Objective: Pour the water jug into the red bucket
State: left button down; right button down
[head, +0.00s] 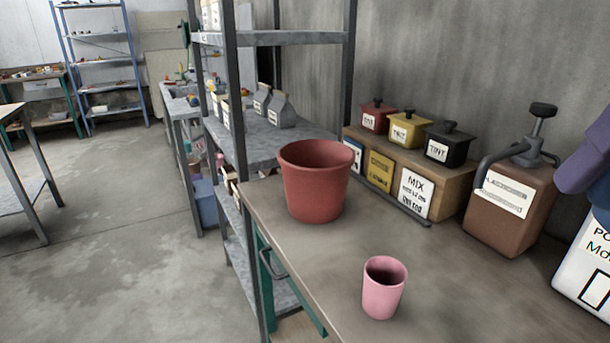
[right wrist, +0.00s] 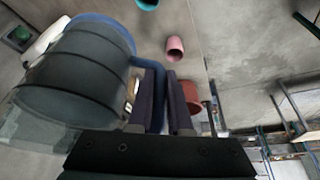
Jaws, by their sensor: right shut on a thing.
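The red bucket (head: 316,180) stands upright on the workbench near its left edge, with its open top showing; part of it also shows in the right wrist view (right wrist: 193,95). The water jug (right wrist: 80,75) shows large in the right wrist view, with a grey see-through body with dark bands and a blue rim. My right gripper (right wrist: 165,98) is shut on its blue handle. In the head view only purple finger parts of this gripper (head: 585,165) show at the right edge, well right of the bucket. My left gripper is not in view.
A pink cup (head: 383,290) stands on the workbench (head: 330,255) in front of the bucket. A wooden box with coloured tins (head: 448,142), a brown pump canister (head: 510,205) and a white labelled container (head: 588,265) line the wall side. A metal shelf (head: 265,150) stands behind the bucket.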

aim_at(315, 173)
jog(key=i+j+z, duration=0.1)
jog(key=i+j, duration=0.35)
jog(key=j, duration=0.2)
jog(key=i+j+z, duration=0.25)
jog(key=i+j, duration=0.2)
jog(key=j, duration=0.2)
jog(key=i+j+z, duration=0.1)
jog(key=j, duration=0.25)
jog(key=i+j, duration=0.3)
jog(key=i+j+z, duration=0.15)
jog(key=j, duration=0.35)
jog(key=i+j+z, duration=0.1)
jog(key=j, duration=0.3)
jog(key=i, duration=0.1)
